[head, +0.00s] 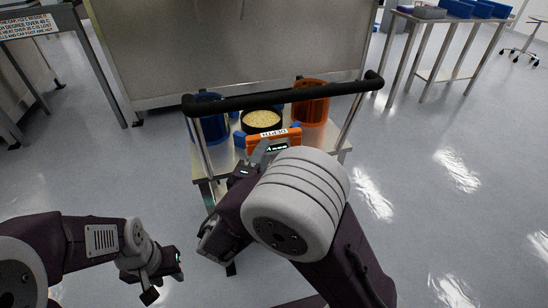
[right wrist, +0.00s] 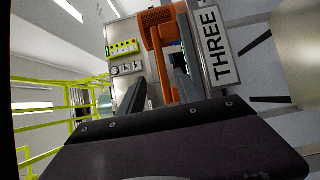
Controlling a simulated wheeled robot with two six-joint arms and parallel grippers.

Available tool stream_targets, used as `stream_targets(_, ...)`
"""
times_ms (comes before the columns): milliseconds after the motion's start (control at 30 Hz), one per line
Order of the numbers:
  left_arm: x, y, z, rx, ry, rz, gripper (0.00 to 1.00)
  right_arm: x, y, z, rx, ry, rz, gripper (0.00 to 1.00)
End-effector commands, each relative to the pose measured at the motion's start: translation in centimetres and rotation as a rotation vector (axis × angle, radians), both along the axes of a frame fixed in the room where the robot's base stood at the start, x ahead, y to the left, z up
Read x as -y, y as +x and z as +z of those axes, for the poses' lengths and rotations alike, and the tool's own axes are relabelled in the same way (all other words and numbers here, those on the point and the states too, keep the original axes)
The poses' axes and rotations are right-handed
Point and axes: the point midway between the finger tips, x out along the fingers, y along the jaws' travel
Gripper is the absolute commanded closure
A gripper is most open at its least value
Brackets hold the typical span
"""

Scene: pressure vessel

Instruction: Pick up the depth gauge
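The depth gauge (head: 272,137) is an orange body with a white label reading DEPTH, standing on the cart behind my right gripper in the head view. My right gripper (head: 262,153) is just in front of it, and my forearm hides part of the area below. In the right wrist view my right gripper (right wrist: 158,85) has its two dark fingers apart. An orange part shows between and beyond them; I cannot tell whether it is the gauge or whether the fingers touch it. My left gripper (head: 160,283) hangs low at the left, away from the cart; its finger gap is unclear.
A large grey cabinet (head: 230,45) stands behind.

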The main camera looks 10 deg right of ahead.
Motion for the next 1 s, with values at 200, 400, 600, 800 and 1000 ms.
stream_targets(200,0.0,0.0,-1.3,0.0,0.0,0.0,0.64,1.9,2.6,-0.2,-0.001,0.002,-0.009,0.6)
stream_targets(400,0.0,0.0,-1.5,0.0,0.0,0.0,0.64,2.4,3.4,-0.1,-0.003,0.001,-0.007,0.6)
stream_targets(600,0.0,0.0,-3.5,0.0,0.0,0.0,0.64,4.2,6.5,-0.7,-0.003,0.002,-0.01,0.6)
stream_targets(800,0.0,0.0,-3.6,0.0,0.0,0.0,0.64,4.9,7.7,-0.4,-0.005,0.0,-0.006,0.6)
stream_targets(1000,0.0,0.0,-3.6,0.0,0.0,0.0,0.64,4.8,7.7,-0.3,-0.005,0.0,-0.006,0.77)
